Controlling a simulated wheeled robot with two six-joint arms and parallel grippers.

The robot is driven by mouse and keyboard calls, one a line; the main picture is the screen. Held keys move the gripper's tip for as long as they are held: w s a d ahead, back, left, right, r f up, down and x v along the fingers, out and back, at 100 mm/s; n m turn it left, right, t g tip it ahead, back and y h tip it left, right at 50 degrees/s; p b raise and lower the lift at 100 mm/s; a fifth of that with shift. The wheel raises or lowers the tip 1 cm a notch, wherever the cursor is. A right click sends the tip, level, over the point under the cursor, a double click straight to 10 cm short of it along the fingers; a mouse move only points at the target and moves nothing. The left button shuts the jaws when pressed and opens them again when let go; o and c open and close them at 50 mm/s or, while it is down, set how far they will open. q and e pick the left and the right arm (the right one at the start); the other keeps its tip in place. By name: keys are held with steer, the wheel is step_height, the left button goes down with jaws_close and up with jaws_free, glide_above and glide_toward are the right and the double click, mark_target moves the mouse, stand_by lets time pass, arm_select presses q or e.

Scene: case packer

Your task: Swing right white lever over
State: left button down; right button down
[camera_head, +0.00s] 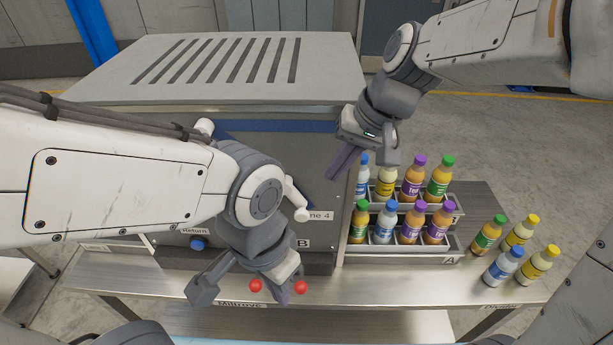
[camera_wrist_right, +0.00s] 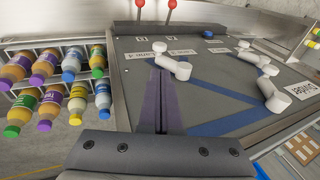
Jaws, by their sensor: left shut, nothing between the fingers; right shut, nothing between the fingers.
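The right white lever (camera_head: 297,200) stands on the machine's grey panel beside the lane 4 label, partly hidden by my left arm in the head view. In the right wrist view this lever (camera_wrist_right: 172,62) lies just beyond and right of my purple fingertips; I cannot tell if they touch it. My right gripper (camera_head: 335,174) is shut and empty, pointing down over the panel's right side; its fingers (camera_wrist_right: 160,72) show in the wrist view. My left gripper (camera_head: 283,297) is shut and empty, near two red knobs at the panel's front.
Other white levers stand on the panel, one (camera_head: 205,127) at its far left. The red knobs (camera_head: 256,285) stand by the front edge. Bottles fill two racks (camera_head: 400,257) on the right; several loose bottles (camera_head: 489,234) stand beside them. The bench front (camera_head: 400,290) is clear.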

mark_target(304, 213)
steer(key=p+x, duration=0.2)
steer(key=x, duration=1.1)
steer(key=shift+w+r, duration=0.1)
steer(key=shift+w+a+f, duration=0.1)
steer(key=shift+a+f, duration=0.1)
steer(key=shift+f, duration=0.2)
